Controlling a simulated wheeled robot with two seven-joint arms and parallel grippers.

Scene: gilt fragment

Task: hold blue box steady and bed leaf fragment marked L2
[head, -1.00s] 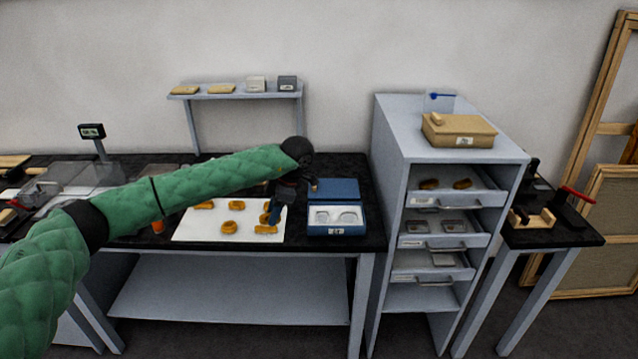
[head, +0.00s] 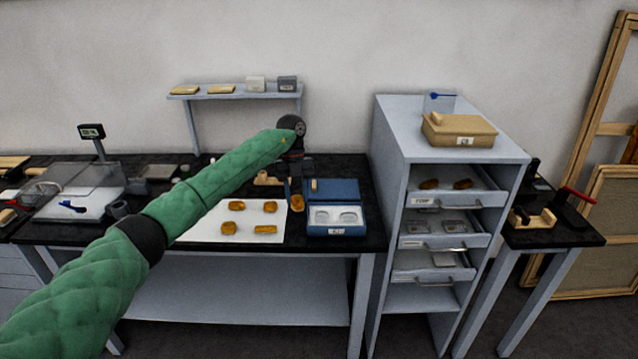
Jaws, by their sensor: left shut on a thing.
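My left gripper (head: 296,188) points down just left of the blue box and is shut on a gold-brown leaf fragment (head: 297,203). The fragment is above the black bench top, between the white sheet and the box; its marking is too small to read. The blue box (head: 336,231) lies open on the bench, its lid (head: 333,190) laid back behind it. Its pale insert (head: 336,208) has two recesses that look empty. Several other fragments lie on the white sheet (head: 248,220), one of them at its front right (head: 265,230). My right gripper is out of view.
A grey drawer cabinet (head: 395,135) with open drawers stands close to the right of the box. A wooden block (head: 266,179) lies behind the white sheet. A scale (head: 90,205) stands at the left. The shelf below the bench is clear.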

